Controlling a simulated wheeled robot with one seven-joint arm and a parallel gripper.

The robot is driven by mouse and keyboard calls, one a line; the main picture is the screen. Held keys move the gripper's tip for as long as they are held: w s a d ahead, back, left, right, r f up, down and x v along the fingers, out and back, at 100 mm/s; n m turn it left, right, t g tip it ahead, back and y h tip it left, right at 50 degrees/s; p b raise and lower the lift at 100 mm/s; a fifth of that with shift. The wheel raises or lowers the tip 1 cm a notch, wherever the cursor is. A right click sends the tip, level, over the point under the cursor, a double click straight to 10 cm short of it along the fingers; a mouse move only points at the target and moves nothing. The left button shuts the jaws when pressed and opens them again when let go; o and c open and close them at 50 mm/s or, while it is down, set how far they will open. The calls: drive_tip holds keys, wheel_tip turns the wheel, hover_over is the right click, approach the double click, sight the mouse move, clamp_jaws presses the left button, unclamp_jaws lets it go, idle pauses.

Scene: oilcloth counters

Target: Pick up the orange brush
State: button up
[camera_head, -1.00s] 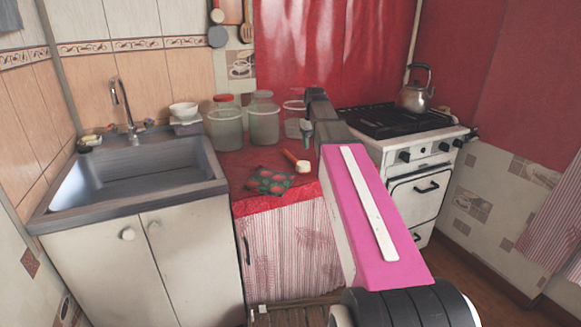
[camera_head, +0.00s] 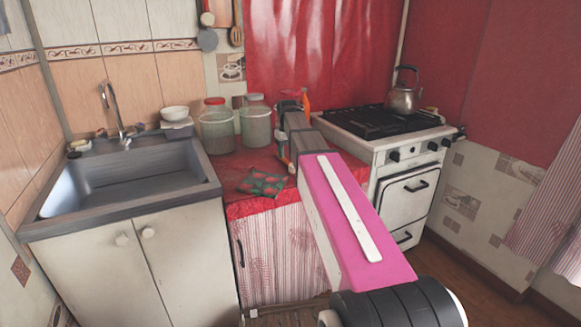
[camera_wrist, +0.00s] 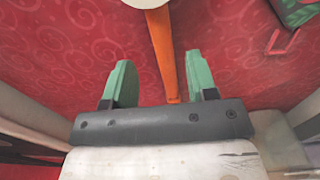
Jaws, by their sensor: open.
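The orange brush (camera_wrist: 164,50) lies on the red oilcloth in the wrist view. Its orange handle points down the picture toward my gripper, and its whitish head is cut off by the top edge. My gripper (camera_wrist: 156,62) is open, with one green finger on each side of the handle. The handle is nearer the right finger, with a wider gap on the left. I cannot tell the height of the fingers over the cloth.
A green and red patterned cloth (camera_head: 262,183) lies left of my gripper. Glass jars (camera_head: 217,130) stand behind it. The sink (camera_head: 120,180) is at the left, and the stove (camera_head: 385,140) with a kettle (camera_head: 403,95) is at the right. An orange object (camera_head: 306,99) shows behind my arm.

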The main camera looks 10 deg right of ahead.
sight(286, 161)
drive_tip(key=f, duration=0.4)
drive_tip(key=shift+w+a, duration=0.1)
drive_tip(key=shift+a, duration=0.1)
clamp_jaws()
drive_tip(key=shift+r, duration=0.1)
